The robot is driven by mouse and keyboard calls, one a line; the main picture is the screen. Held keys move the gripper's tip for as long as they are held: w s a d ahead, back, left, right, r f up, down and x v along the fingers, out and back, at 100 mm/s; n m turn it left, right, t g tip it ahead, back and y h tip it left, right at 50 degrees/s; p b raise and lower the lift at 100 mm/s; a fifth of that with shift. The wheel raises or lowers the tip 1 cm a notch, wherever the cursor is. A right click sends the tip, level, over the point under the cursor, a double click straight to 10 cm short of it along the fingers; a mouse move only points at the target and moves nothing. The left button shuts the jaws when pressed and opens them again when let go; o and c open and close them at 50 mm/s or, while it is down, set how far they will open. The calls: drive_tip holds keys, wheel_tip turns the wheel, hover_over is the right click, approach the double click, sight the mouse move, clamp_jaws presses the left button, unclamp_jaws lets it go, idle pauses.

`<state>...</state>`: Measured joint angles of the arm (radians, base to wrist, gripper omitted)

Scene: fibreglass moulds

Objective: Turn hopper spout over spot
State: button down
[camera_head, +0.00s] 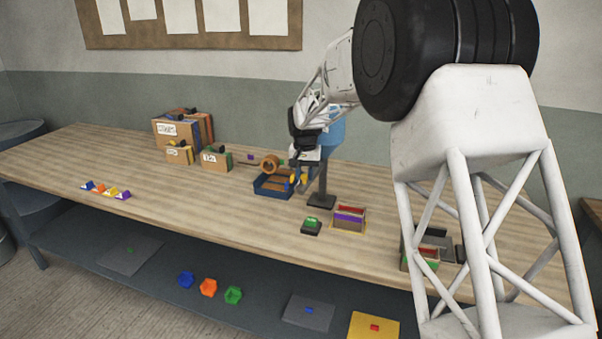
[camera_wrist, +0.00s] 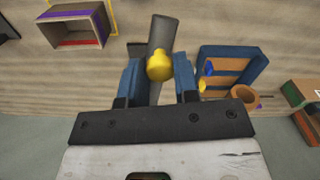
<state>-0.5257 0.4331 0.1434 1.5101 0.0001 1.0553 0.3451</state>
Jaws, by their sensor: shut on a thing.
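My gripper (camera_head: 297,178) is at the middle of the bench, beside a dark upright post on a black base (camera_head: 321,202). A blue body (camera_head: 336,128), likely the hopper, shows behind my wrist near the top of the post. In the wrist view, my two blue fingers (camera_wrist: 159,80) stand on either side of a yellow knob (camera_wrist: 160,62), and my gripper is shut on it. The knob sits at the end of a grey bar or tube (camera_wrist: 162,34), which may be the spout. My arm hides part of this area, and I cannot tell which mark is the spot.
A blue tray (camera_head: 260,190) with brown slats lies left of the post, with an orange-brown ring (camera_head: 270,162) behind it. A box with a purple stripe (camera_head: 349,218) stands right, on a yellow outline. Labelled boxes (camera_head: 180,130) stand at back left.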

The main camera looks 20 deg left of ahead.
drive_tip(key=shift+s+d+n, duration=0.1)
drive_tip(key=shift+d+n, duration=0.3)
drive_tip(key=shift+d, duration=0.1)
drive_tip(key=w+d+n, duration=0.5)
drive_tip(key=d+n, duration=0.6)
drive_tip(key=d, duration=0.1)
drive_tip(key=shift+d+n, duration=0.2)
drive_tip(key=shift+n, duration=0.2)
drive_tip(key=c, duration=0.8)
unclamp_jaws()
drive_tip(key=shift+c, duration=0.2)
